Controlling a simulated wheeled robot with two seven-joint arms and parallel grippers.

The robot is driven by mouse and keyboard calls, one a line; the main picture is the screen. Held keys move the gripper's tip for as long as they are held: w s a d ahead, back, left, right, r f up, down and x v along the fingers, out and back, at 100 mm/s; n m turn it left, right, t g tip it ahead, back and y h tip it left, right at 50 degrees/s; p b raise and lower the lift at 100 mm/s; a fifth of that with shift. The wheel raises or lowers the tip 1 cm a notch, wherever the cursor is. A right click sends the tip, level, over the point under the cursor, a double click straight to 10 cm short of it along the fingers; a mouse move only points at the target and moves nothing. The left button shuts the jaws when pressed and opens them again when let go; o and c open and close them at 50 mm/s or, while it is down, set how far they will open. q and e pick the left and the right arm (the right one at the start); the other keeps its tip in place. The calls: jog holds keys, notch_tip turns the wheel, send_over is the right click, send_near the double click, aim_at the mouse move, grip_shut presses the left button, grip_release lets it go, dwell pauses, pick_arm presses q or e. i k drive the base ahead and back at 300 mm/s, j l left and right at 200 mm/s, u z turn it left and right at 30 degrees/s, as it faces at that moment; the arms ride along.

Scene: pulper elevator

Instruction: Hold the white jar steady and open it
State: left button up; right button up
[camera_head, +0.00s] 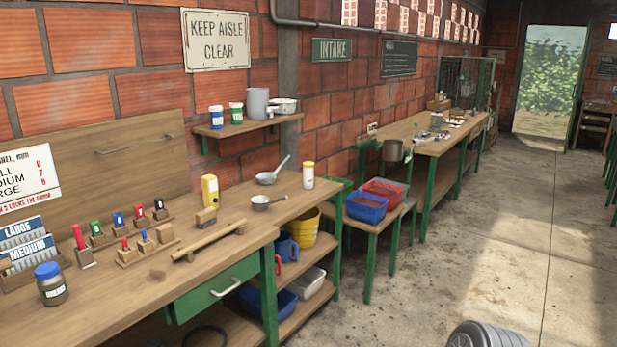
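A white jar (308,177) with a pale yellow lid stands upright near the back right end of the near workbench (150,287). Its lid looks to be on. I cannot tell for certain which white jar the task names. Neither of my grippers shows in the head view, and nothing is seen touching any of these jars.
A ladle (267,178), a small pan (262,203) and a yellow container (210,191) stand near the jar. A wooden rail (210,243) lies at the bench front. A dark jar with a blue lid (52,287) is at left.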

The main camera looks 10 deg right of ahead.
aim_at(307, 172)
jog(key=i+l+z, duration=1.1)
jog(key=i+z, duration=0.4)
jog(key=i+u, duration=0.15)
jog(key=i, duration=0.35)
jog(key=i+l+u, duration=0.15)
jog(key=i, duration=0.35)
jog(key=i+l+u, duration=0.15)
jog(key=i, duration=0.35)
jog(key=i+j+u, duration=0.2)
jog(key=u, duration=0.25)
jog(key=i+u, duration=0.7)
jog(key=u, duration=0.2)
jog(key=i+l+u, duration=0.15)
jog(key=i+u, duration=0.15)
jog(key=u, duration=0.15)
jog(key=i+l+u, duration=0.2)
jog(key=u, duration=0.25)
jog(key=i+l+u, duration=0.15)
jog(key=i+u, duration=0.15)
jog(key=i, duration=0.05)
